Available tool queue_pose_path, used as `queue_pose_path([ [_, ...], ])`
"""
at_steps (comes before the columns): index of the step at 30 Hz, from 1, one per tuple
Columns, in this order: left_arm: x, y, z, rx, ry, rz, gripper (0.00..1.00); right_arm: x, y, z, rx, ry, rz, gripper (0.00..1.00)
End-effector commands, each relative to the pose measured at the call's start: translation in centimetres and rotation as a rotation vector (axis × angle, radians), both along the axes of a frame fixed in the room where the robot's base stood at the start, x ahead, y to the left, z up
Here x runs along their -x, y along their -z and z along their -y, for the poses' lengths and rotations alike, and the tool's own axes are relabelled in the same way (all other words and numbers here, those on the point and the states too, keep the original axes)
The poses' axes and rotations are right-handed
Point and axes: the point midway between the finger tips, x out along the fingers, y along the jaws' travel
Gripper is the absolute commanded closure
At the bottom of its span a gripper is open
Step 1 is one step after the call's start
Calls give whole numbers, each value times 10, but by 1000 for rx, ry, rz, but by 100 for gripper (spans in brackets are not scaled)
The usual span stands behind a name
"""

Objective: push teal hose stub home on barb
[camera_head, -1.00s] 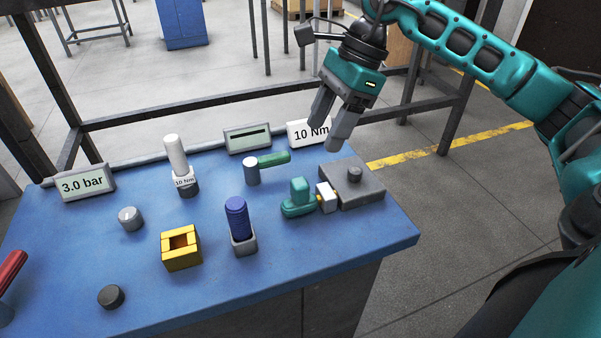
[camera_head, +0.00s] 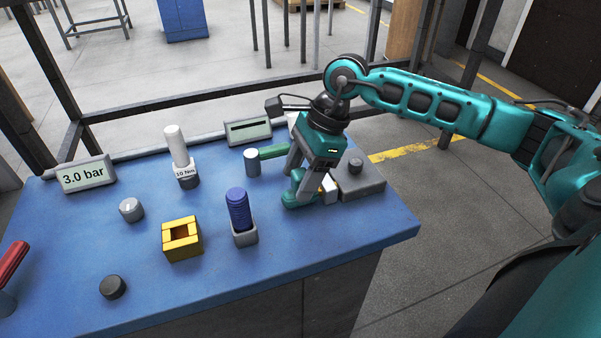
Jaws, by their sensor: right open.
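The teal hose stub (camera_head: 289,202) lies near the right end of the blue bench, a rounded base with a raised upright part. A white block (camera_head: 330,187) sits between it and a grey block (camera_head: 364,189) with a round knob on top. No barb can be made out separately. My right gripper (camera_head: 304,190) points down at the stub with its jaws open. Its fingers are around or just beside the stub's upright part; I cannot tell whether they touch it. The gripper hides part of the stub and white block. My left gripper is not in view.
A blue cylinder in a grey holder (camera_head: 244,237), a yellow square frame (camera_head: 182,252) and a white-topped tool (camera_head: 176,145) stand further left. The front right of the bench (camera_head: 330,242) is clear.

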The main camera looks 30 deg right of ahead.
Motion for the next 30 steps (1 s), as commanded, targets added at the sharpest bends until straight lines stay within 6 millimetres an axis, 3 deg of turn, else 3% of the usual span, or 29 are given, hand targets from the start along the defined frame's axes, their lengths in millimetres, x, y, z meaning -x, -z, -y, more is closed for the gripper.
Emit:
queue_pose_path([
  [3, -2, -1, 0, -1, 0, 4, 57, 0, 0, 0, 0, 0, 0, 40],
  [22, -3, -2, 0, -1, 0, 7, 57, 0, -1, 0, 0, 0, 0, 100],
  [30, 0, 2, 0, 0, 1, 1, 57, 1, 0, 4, 1, 2, -1, 100],
])
